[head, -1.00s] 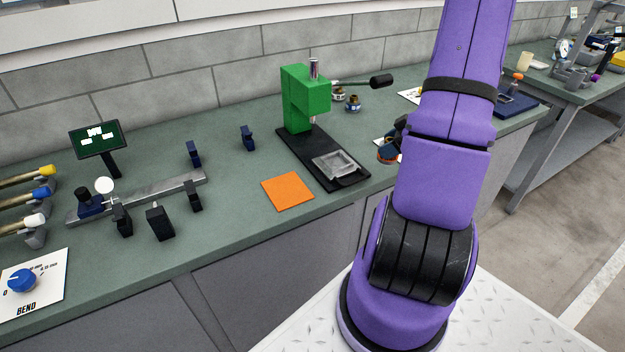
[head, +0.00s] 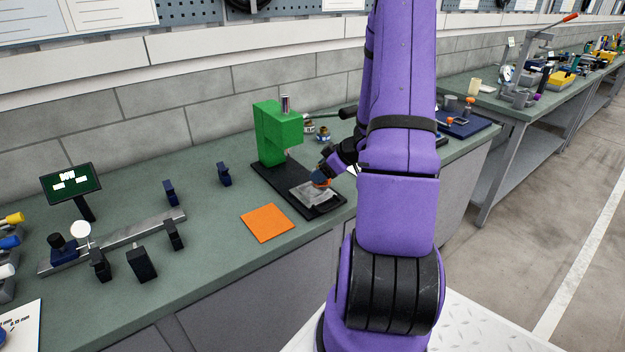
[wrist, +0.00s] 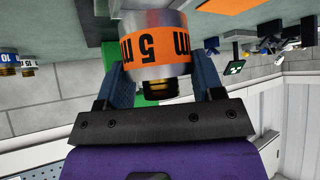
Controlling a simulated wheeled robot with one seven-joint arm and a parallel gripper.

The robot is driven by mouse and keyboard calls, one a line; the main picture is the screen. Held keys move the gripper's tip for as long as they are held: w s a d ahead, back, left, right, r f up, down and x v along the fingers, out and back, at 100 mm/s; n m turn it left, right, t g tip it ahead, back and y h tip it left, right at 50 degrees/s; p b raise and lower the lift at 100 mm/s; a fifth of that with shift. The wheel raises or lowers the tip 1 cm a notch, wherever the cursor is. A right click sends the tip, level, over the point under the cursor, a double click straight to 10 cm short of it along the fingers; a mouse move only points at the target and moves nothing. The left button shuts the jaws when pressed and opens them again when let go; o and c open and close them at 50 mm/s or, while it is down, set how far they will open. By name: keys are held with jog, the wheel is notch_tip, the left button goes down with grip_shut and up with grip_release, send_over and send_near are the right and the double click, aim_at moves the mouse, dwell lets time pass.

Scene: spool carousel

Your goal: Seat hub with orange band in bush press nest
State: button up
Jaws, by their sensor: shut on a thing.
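The hub with the orange band (wrist: 152,55) is between the two blue fingers of my gripper (wrist: 163,84) in the wrist view. Part of "5 m" lettering shows on its band, upside down. In the head view my gripper (head: 326,175) is shut on the hub (head: 321,183), over the front part of the bush press base, partly hidden by my arm. The green bush press (head: 277,135) stands on a black base plate (head: 270,180). The press nest, a grey square block (head: 305,195), is at the front of that plate. I cannot tell whether the hub touches it.
An orange square mat (head: 267,223) lies left of the press base. Several dark blocks and a grey rail (head: 130,238) are further left. Other banded hubs (head: 323,134) stand behind the press lever. The bench between rail and mat is clear.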

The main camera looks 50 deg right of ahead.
aim_at(313, 192)
jog(key=shift+w+a+f, duration=0.1)
jog(key=shift+w+a, duration=0.15)
jog(key=shift+w, duration=0.75)
jog(key=shift+w+a+f, duration=0.1)
jog(key=shift+w+f, duration=0.15)
jog(key=shift+f, duration=0.35)
jog(key=shift+w+f, duration=0.2)
jog(key=shift+f, duration=1)
jog(key=shift+f, duration=0.1)
jog(key=o, duration=1.4)
